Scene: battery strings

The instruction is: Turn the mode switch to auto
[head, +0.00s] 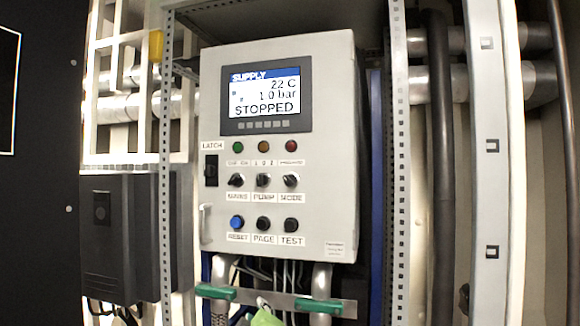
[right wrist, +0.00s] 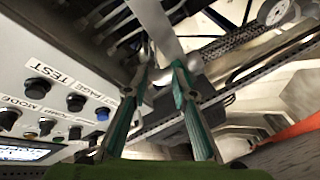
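The mode switch (head: 291,180) is a black rotary knob above its MODE label, right-hand in a row of three on the grey control panel (head: 340,150). Its pointer angle is too small to read surely. It also shows in the right wrist view (right wrist: 8,119), upside down at the left edge. My right gripper (head: 268,300), with green fingers, is just below the panel's lower edge, well below the switch. In the right wrist view my right gripper (right wrist: 161,76) has its fingers apart, with nothing clearly held. My left gripper is not in view.
The panel screen (head: 265,100) reads STOPPED. Three indicator lamps sit above the knobs and three buttons below, with a blue RESET button (head: 237,222). A latch (head: 211,171) and handle are on the panel's left. Pipes (head: 322,285) and cables run below; perforated rails (head: 400,200) flank it.

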